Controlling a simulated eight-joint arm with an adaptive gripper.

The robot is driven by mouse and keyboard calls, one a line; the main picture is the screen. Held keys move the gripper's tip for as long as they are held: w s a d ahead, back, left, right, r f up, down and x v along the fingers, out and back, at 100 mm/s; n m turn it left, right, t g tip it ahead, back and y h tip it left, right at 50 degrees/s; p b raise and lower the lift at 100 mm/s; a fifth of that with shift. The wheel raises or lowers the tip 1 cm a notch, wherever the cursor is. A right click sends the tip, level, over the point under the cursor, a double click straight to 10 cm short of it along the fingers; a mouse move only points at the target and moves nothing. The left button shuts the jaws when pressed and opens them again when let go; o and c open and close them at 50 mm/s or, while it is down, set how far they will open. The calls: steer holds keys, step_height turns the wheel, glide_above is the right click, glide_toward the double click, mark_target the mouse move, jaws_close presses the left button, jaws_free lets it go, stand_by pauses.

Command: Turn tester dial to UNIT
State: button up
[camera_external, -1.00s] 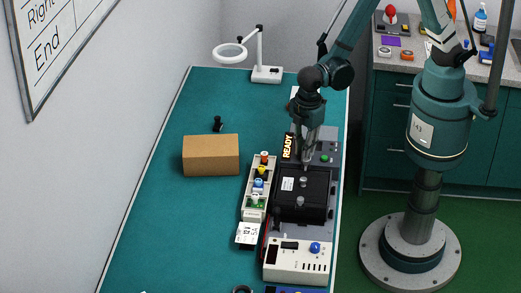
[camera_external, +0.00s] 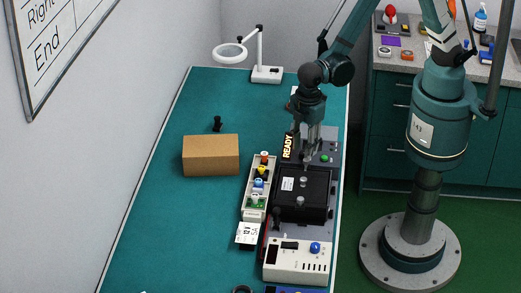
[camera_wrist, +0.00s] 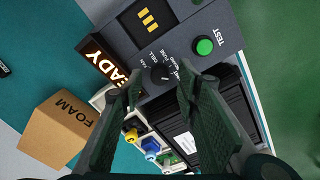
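The tester (camera_wrist: 178,30) is a dark grey panel with a small black dial (camera_wrist: 161,74) ringed by tiny white labels. In the external view my gripper (camera_external: 308,160) hangs over the tester's near part and hides the dial.
A green TEST button (camera_wrist: 204,46) and a lit READY sign (camera_wrist: 105,60) flank the dial. A black lidded box (camera_external: 316,210) adjoins the tester. A parts tray (camera_external: 247,214) and FOAM box (camera_external: 210,155) stand left. A cream instrument (camera_external: 297,263) is in front.

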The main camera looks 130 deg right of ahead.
step_height(320, 180, up, 10)
steer(key=shift+a+r, duration=0.25)
stand_by(0.5)
steer(key=shift+s, duration=0.1)
stand_by(0.4)
steer(key=s+a+r+m+t+b, duration=0.1)
steer(key=s+a+r+t+b, duration=0.3)
steer(key=s+r, duration=0.65)
steer(key=s+a+f+t+b, duration=0.1)
steer(key=s+a+b, duration=0.1)
steer(key=s, duration=0.6)
steer(key=s+a+f+m+t+b, duration=0.1)
steer(key=s+a+f+t+b, duration=0.1)
steer(key=s, duration=0.6)
steer(key=shift+s+f+y+b, duration=0.15)
steer(key=shift+f+y+b, duration=0.15)
steer(key=shift+b, duration=0.35)
steer(key=shift+a, duration=0.1)
steer(key=shift+c, duration=0.3)
stand_by(1.2)
